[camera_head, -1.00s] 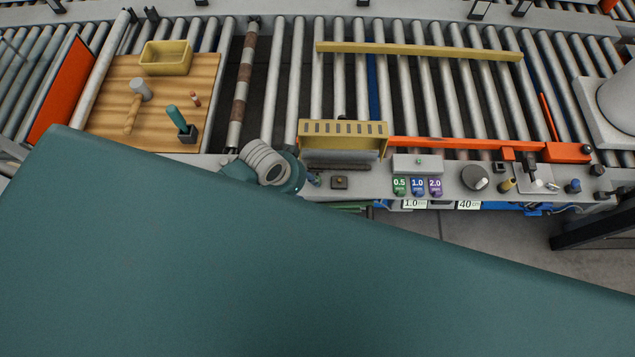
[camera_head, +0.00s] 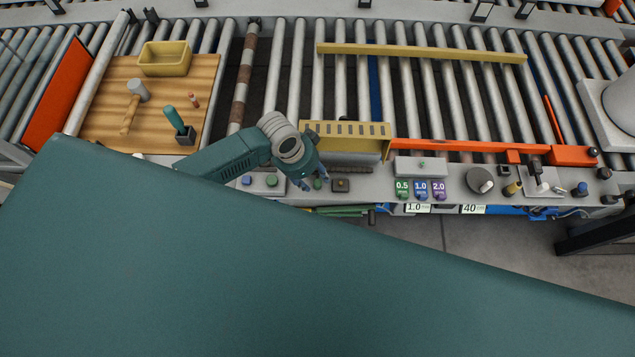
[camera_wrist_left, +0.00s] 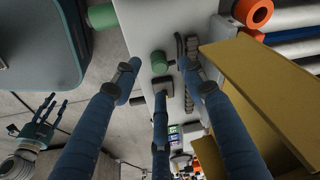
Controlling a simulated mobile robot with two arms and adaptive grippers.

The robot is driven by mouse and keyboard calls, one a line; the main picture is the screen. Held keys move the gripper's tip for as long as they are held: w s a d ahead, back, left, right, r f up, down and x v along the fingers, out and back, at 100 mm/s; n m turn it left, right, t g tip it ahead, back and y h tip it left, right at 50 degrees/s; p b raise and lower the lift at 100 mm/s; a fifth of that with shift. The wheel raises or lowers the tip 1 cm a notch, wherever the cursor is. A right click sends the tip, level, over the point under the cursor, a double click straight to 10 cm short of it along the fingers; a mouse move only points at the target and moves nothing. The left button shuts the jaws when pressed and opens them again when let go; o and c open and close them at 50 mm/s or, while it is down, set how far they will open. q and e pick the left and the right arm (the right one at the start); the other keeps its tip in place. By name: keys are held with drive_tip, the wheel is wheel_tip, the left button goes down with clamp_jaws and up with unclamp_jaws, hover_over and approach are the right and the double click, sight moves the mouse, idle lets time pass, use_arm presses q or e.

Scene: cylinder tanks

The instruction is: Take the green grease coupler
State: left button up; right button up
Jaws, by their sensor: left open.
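The green grease coupler (camera_head: 317,184), a small green cylinder, stands on the grey side rail of the conveyor. It also shows in the left wrist view (camera_wrist_left: 159,62), between my spread fingers. My left gripper (camera_head: 315,181) is open and empty, its blue fingertips at the coupler and around it. In the left wrist view its three fingers (camera_wrist_left: 158,75) are apart; I cannot tell whether any touches the coupler. My right gripper (camera_wrist_left: 42,118) shows at the left of the left wrist view, fingers spread and empty, away from the rail.
A yellow slotted guard (camera_head: 346,135) stands right behind my left gripper. A small dark block (camera_head: 341,185) sits close right of the coupler. A control box with blue and green buttons (camera_head: 258,182) is to its left. Farther right are a grey box (camera_head: 420,167) and a knob (camera_head: 479,180).

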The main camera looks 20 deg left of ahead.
sight(317, 182)
use_arm(q)
drive_tip(key=x, duration=0.3)
drive_tip(key=shift+w+f, duration=0.1)
drive_tip(key=shift+f, duration=0.15)
clamp_jaws()
drive_tip(key=shift+r, duration=0.15)
